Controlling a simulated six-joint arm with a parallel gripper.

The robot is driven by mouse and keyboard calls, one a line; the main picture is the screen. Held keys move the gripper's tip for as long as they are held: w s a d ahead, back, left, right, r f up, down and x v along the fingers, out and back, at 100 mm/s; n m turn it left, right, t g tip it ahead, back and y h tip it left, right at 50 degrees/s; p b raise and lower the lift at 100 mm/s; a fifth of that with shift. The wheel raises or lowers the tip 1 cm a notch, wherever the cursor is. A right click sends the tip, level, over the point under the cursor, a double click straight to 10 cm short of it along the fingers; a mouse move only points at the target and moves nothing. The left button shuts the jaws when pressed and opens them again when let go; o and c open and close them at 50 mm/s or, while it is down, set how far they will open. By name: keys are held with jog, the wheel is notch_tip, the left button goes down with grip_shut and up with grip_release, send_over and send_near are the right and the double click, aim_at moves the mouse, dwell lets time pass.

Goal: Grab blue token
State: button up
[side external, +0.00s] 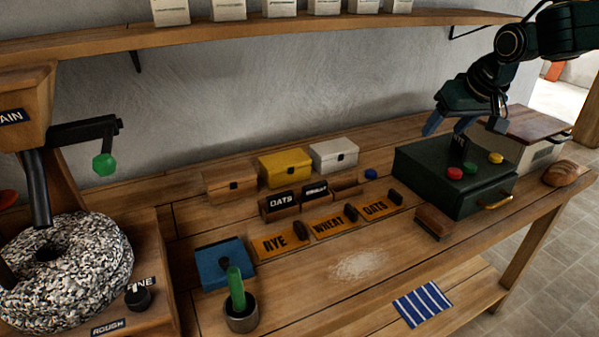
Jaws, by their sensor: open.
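The blue token (371,174) is a small round disc lying on the wooden bench top, to the right of the white box and left of the dark green box. My gripper (448,129) is open and empty, with its fingers pointing down over the back of the dark green box (420,178). It is to the right of the blue token and higher, well apart from it. A red token (455,174), a green token (470,168) and a yellow token (496,158) are on top of the dark green box.
A white box (334,153), a yellow box (285,165) and small labelled bins (279,207) stand near the blue token. Labelled plates (329,225) lie in front. A shelf (280,32) runs above along the wall. The front of the bench has free room around spilled flour (358,264).

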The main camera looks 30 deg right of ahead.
jog(key=w+d+f+m+h, duration=0.1)
jog(key=w+d+f, duration=0.1)
jog(key=w+f, duration=1.3)
jog(key=shift+w+m, duration=0.4)
jog(key=shift+w, duration=1.15)
jog(key=shift+d+f, duration=0.1)
send_near(371, 172)
jog(key=shift+x, duration=1.45)
jog(key=shift+s+f, duration=0.1)
jog(key=shift+f, duration=0.15)
jog(key=shift+x, duration=2.45)
jog(key=shift+r, duration=0.1)
jog(key=shift+c, duration=0.2)
jog(key=c, duration=1)
